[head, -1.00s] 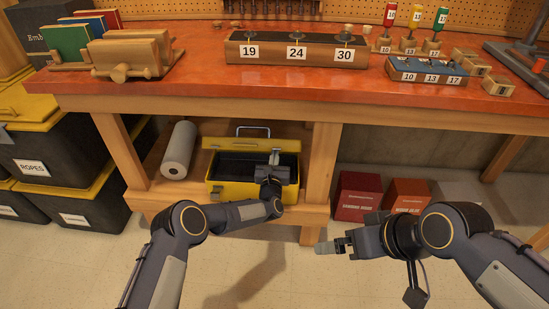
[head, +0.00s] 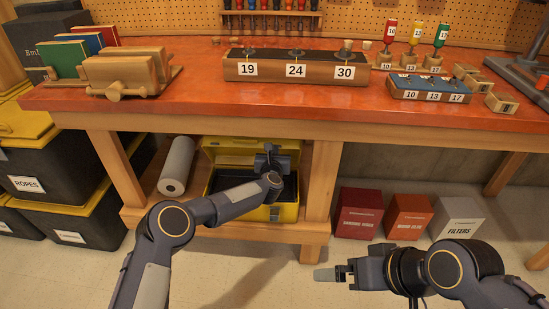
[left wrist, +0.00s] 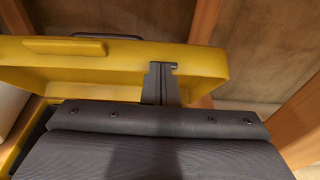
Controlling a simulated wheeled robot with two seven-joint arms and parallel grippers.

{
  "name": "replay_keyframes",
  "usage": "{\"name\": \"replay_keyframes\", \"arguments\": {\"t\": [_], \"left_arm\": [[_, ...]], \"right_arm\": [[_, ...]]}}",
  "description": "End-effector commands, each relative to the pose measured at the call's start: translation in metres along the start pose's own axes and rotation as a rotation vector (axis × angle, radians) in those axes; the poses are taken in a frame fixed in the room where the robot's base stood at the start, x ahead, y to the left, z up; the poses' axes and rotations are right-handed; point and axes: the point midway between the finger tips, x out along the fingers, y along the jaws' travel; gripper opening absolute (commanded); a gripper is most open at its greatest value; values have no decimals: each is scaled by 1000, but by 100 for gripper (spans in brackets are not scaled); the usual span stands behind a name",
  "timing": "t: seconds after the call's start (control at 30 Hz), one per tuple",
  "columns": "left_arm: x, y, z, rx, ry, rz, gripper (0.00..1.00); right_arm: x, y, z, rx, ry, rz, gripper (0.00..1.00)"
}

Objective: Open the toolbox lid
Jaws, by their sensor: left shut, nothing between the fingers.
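The yellow toolbox (head: 222,213) sits on the low shelf under the bench. Its lid (head: 213,155) is raised at the back and the dark inside shows; the bench edge hides the lid's top. The left wrist view shows the lid (left wrist: 50,60) tilted up, with a dark handle along its top edge. My left gripper (head: 268,150) is shut and empty, reaching over the box to the lid's inner side. Its fingers (left wrist: 162,80) overlap the lid there; contact is not certain. My right gripper (head: 326,274) hangs over the floor in front of the bench, seen edge-on.
A grey roll (head: 177,165) lies left of the toolbox. A wooden bench leg (head: 321,185) stands on its right. The red bench top (head: 200,97) overhangs the shelf. Red boxes (head: 358,213) and a white filters box (head: 457,218) stand on the floor at right.

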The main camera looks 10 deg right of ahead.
Motion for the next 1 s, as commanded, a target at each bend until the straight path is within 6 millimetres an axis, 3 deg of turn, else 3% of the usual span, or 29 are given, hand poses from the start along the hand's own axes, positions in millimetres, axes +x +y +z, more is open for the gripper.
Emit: {"name": "replay_keyframes", "arguments": {"t": [0.33,0.8,1.0], "left_arm": [[-7,1,1,0,-1,1,0],[-69,0,1,0,0,-1,0],[-78,0,1,0,-1,1,0]], "right_arm": [[-1,-1,-1,0,0,0,100],[-5,-2,-3,0,0,0,100],[-5,-2,-3,0,0,0,100]]}}
